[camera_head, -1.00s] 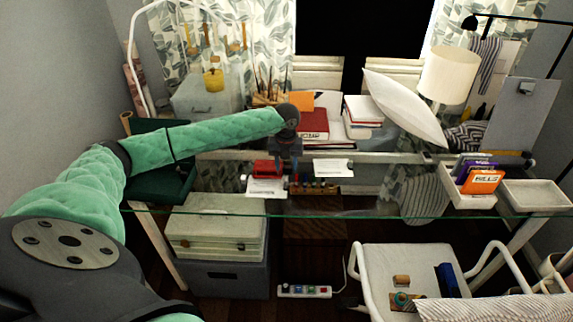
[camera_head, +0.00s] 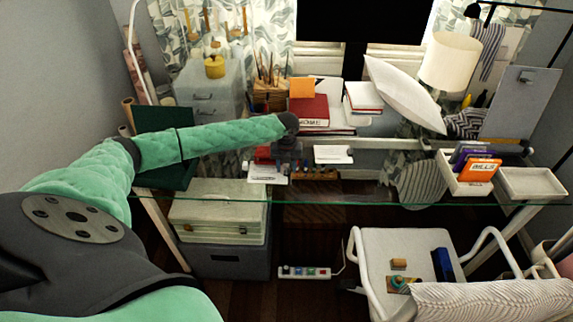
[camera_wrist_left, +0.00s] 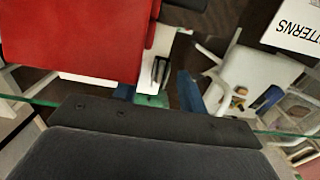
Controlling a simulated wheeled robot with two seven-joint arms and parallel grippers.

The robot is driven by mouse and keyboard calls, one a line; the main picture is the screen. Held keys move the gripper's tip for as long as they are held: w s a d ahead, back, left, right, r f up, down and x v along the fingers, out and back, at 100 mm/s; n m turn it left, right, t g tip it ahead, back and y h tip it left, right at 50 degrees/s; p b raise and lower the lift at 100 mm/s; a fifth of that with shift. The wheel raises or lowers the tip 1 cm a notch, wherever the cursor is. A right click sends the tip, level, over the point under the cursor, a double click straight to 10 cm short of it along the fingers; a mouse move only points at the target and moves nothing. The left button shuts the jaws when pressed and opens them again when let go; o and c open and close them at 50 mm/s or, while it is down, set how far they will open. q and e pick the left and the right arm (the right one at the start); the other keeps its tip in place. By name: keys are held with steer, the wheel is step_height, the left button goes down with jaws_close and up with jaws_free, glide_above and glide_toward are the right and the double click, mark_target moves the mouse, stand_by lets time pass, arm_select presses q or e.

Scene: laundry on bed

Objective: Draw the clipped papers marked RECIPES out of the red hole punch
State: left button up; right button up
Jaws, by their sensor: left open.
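The red hole punch (camera_head: 263,153) sits on the glass desk, partly hidden by my left gripper; it fills the upper left of the left wrist view (camera_wrist_left: 70,35). White papers (camera_head: 266,174) stick out from its front edge. In the left wrist view they show under the punch (camera_wrist_left: 95,84), with a black clip (camera_wrist_left: 160,70) at their right end. My left gripper (camera_wrist_left: 157,92) is open, its blue fingers on either side of the clip's line; contact cannot be told. It also shows in the head view (camera_head: 287,168). No RECIPES lettering is readable. My right gripper is out of view.
Another white paper (camera_head: 333,155) lies to the right; its lettering ends in "TTERNS" in the wrist view (camera_wrist_left: 297,27). Small dark items stand near the gripper. Books (camera_head: 309,110) are behind. A tray with a BILLS box (camera_head: 480,172) and an empty tray (camera_head: 532,183) are at right.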

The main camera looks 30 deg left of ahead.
arm_select(q)
steer(key=shift+c, duration=0.4)
jaws_close()
steer(key=shift+s+d, duration=0.15)
steer(key=shift+s, duration=0.05)
steer(key=shift+s+d+p, duration=0.6)
steer(key=shift+s+p, duration=0.15)
steer(key=shift+s, duration=0.25)
steer(key=shift+s+d+p, duration=0.55)
steer(key=shift+s+p, duration=0.15)
steer(key=shift+s, duration=0.3)
steer(key=shift+s+d+p, duration=0.6)
steer(key=shift+s+p, duration=0.15)
steer(key=shift+s, duration=0.25)
step_height(320, 180, up, 8)
steer(key=p, duration=0.6)
